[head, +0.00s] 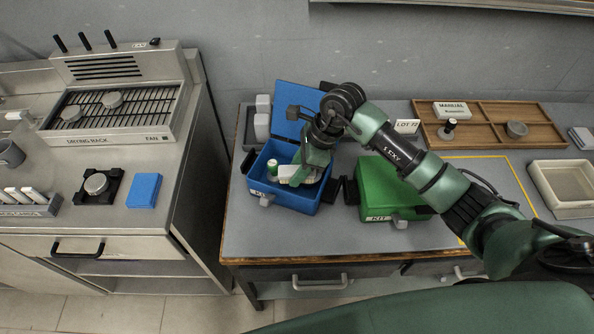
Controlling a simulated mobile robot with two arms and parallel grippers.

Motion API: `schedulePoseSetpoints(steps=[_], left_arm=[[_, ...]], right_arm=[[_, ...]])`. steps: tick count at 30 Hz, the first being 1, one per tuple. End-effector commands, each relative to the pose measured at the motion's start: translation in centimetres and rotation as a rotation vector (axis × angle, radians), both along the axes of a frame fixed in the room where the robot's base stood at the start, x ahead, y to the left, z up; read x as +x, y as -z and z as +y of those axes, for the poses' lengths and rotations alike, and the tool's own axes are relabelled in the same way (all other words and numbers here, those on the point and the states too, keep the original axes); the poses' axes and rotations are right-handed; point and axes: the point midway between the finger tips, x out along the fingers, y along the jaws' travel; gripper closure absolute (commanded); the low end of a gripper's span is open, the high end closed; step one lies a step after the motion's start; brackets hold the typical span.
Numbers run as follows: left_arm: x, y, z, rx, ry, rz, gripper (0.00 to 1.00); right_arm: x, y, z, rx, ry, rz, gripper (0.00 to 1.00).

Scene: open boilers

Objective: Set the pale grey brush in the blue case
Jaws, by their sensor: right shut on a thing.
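The blue case (257,188) stands open on the grey workbench, its lid (291,97) raised at the back. My right gripper (298,178) reaches down into it from above and is shut on a pale thing (286,171), which looks like the pale grey brush. The gripper hides much of it, and I cannot tell whether it touches the case floor. A small green and white cylinder (272,168) stands in the case, left of the gripper. My left gripper is not in view.
A shut green case (385,185) stands close to the right of the blue one. A wooden tray (470,135) and a pale bin (560,205) lie farther right. A steel counter with a drying rack (115,110) and a blue block (144,190) is at left, across a gap.

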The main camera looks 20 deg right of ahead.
Motion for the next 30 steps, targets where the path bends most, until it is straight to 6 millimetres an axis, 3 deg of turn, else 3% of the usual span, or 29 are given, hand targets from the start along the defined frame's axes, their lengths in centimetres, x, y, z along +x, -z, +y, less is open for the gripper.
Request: schedulePoseSetpoints(steps=[3,23,24,25,26,30], left_arm=[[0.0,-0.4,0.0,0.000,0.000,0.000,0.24],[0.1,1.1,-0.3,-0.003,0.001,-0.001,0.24],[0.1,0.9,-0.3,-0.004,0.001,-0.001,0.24],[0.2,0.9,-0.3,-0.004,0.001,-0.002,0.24],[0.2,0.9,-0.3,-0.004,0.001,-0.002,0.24],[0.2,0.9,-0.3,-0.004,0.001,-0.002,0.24]], right_arm=[[-0.1,1.3,0.0,0.000,0.001,0.001,1.00],[0.0,2.6,0.0,0.001,-0.001,-0.002,1.00],[0.0,2.5,0.0,0.001,-0.001,-0.002,0.59],[0.0,2.4,0.0,0.001,-0.001,-0.002,0.51],[0.0,2.5,0.0,0.001,-0.001,-0.001,0.46],[0.0,2.5,0.0,0.000,-0.001,0.000,0.46]])
